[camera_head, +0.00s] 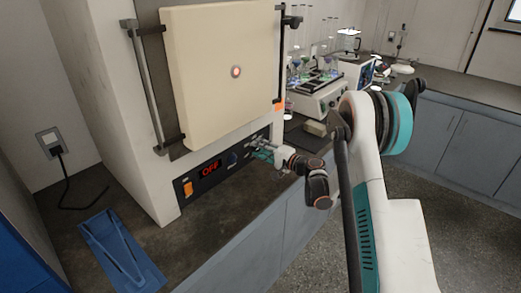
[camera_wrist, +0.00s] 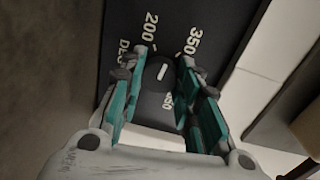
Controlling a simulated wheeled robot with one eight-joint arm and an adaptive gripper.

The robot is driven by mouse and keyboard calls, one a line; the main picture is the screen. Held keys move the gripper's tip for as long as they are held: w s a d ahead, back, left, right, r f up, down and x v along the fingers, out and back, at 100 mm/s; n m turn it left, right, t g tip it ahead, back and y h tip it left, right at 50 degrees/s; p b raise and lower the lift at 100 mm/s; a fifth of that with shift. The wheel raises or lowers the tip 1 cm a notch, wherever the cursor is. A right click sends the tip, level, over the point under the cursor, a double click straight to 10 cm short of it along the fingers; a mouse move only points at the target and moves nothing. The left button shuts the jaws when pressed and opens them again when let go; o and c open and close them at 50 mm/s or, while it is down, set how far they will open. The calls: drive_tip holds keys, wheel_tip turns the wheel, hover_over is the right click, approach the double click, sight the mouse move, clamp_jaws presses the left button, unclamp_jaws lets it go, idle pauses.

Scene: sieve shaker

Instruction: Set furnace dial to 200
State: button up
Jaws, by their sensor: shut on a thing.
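The furnace (camera_head: 110,80) stands on the bench in the head view, its cream door shut. Its black control panel (camera_head: 222,172) has a display reading OFF in red. In the wrist view the dark furnace dial (camera_wrist: 162,82) is between my fingers, with a short white mark on its face. The mark points up and slightly right in that picture, between the printed 200 and 350. My gripper (camera_wrist: 163,60) is closed around the dial, a finger on each side. It also shows in the head view at the panel's right end (camera_head: 259,148), where it hides the dial.
A blue tray-like object (camera_head: 122,250) lies on the bench at lower left. Glassware and a white device (camera_head: 320,98) stand right of the furnace.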

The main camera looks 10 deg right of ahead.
drive_tip(key=n, duration=0.5)
drive_tip(key=shift+s+f+h, duration=0.1)
drive_tip(key=shift+h, duration=0.2)
drive_tip(key=shift+n, duration=0.3)
drive_tip(key=o, duration=1.1)
drive_tip(key=v, duration=1.2)
drive_tip(key=shift+f, duration=0.15)
drive_tip(key=shift+a, duration=0.1)
